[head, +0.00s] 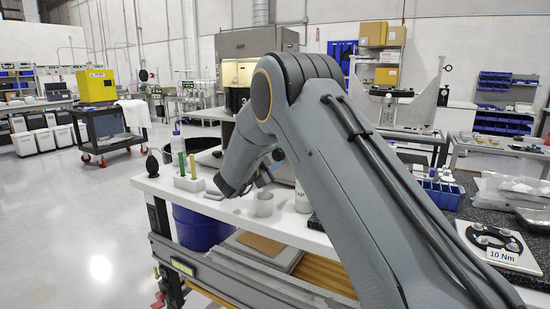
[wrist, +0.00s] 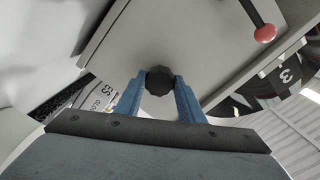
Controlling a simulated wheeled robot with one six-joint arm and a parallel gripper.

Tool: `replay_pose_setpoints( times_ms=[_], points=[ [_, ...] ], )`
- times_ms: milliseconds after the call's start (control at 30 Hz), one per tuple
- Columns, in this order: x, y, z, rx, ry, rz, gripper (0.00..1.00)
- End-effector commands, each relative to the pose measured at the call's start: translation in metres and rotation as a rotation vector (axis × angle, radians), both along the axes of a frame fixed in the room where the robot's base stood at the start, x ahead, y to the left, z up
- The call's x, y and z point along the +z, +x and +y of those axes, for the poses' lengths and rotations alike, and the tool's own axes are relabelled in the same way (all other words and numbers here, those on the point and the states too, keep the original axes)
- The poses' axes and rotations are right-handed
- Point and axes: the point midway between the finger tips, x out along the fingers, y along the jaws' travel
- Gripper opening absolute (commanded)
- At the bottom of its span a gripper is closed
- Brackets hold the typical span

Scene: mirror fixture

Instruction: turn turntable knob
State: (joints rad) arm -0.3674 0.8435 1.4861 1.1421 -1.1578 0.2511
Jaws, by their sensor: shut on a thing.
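In the wrist view, a black faceted knob (wrist: 159,81) sits on a light grey panel (wrist: 205,35). My gripper (wrist: 160,88) has its two blue fingers on either side of the knob and is shut on it. The knob's far side shows between the fingertips; its near side is partly hidden by them.
A lever with a red ball end (wrist: 265,33) stands near the panel.

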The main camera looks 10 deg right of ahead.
Motion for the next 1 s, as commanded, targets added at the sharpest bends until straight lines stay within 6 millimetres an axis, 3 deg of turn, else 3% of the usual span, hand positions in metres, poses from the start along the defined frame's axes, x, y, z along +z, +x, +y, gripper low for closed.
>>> replay_pose_setpoints(
  times_ms=[267, 300, 400, 767, 1000],
  points=[
    [-0.001, 0.000, 0.001, 0.002, 0.000, 0.001, 0.13],
    [-0.001, 0.000, 0.001, 0.002, 0.000, 0.001, 0.37],
    [-0.001, 0.000, 0.000, 0.000, 0.000, 0.002, 0.54],
    [0.000, -0.003, 0.002, 0.000, 0.000, 0.000, 0.54],
    [-0.001, -0.031, 0.023, 0.004, -0.001, 0.001, 0.54]
  ],
)
